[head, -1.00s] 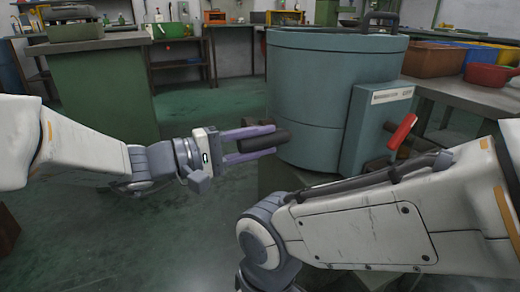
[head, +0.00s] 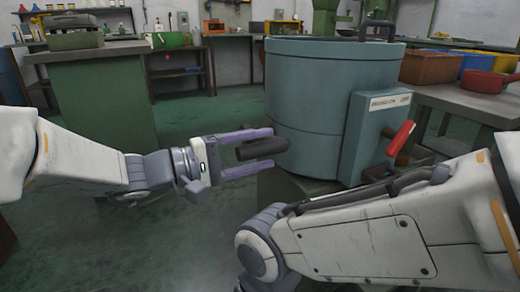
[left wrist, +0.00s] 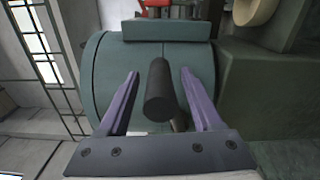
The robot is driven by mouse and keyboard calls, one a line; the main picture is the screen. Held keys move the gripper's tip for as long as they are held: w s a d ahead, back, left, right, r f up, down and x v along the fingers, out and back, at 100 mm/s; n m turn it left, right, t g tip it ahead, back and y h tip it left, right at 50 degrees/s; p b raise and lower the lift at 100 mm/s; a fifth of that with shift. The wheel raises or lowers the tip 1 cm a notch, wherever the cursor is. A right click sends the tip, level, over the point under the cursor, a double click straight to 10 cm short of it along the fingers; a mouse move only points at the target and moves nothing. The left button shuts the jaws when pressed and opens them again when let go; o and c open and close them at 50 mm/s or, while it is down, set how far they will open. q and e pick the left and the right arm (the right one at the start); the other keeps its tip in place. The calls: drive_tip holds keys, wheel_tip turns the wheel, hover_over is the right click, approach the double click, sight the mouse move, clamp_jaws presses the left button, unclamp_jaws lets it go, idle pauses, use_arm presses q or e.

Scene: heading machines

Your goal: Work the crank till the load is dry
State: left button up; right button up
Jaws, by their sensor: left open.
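A blue-green drum machine (head: 315,95) stands in front of me, with a box carrying a red lever (head: 401,137) on its right side. The crank's black cylindrical handle (head: 262,148) sticks out at the drum's lower left. My left gripper (head: 257,152) is open, its purple fingers on either side of the handle. In the left wrist view the handle (left wrist: 160,90) lies between the spread fingers (left wrist: 158,95), with a gap on both sides. The rest of the crank is mostly hidden. The drum's inside and the load cannot be seen. My right gripper is out of view.
A green cabinet (head: 100,90) stands at the back left. A bench on the right (head: 450,99) holds a brown bin (head: 428,68) and a red pan (head: 487,82). My right arm crosses in front of the drum's lower right. Green floor at the left is free.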

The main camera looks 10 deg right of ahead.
use_arm(q)
drive_tip(key=p+v, duration=0.3)
drive_tip(key=v, duration=0.7)
drive_tip(key=shift+s+a, duration=0.1)
